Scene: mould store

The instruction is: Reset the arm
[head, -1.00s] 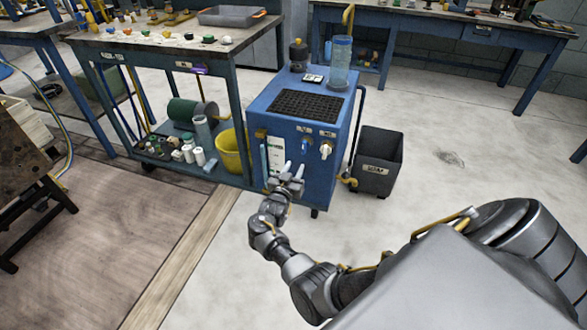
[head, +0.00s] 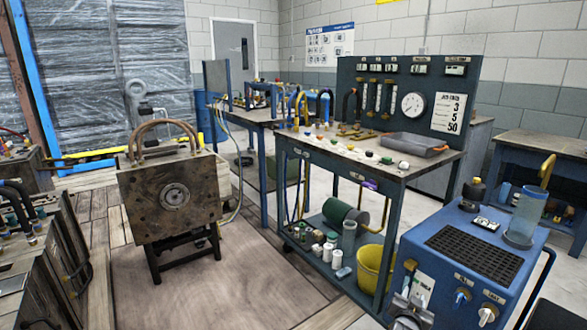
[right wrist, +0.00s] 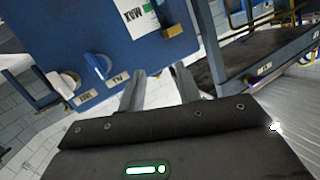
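My right gripper (head: 407,312) shows at the bottom edge of the head view, in front of the blue machine (head: 480,215). In the right wrist view my right gripper (right wrist: 158,74) has its two fingers apart with nothing between them. The machine's blue front (right wrist: 130,45) lies beyond the fingertips there; I cannot tell the exact gap. A blue-handled tap (right wrist: 97,66) and a pale-handled tap (right wrist: 65,84) are on that front, left of the fingers. Most of my right arm is out of the head view. My left gripper is in neither current view.
A workbench (head: 335,155) with a gauge panel (head: 408,100) stands behind the machine. A yellow bucket (head: 375,268) and a green cylinder (head: 345,215) sit on its lower shelf. A square metal mould (head: 172,195) stands at left. Bare floor (head: 240,285) lies between.

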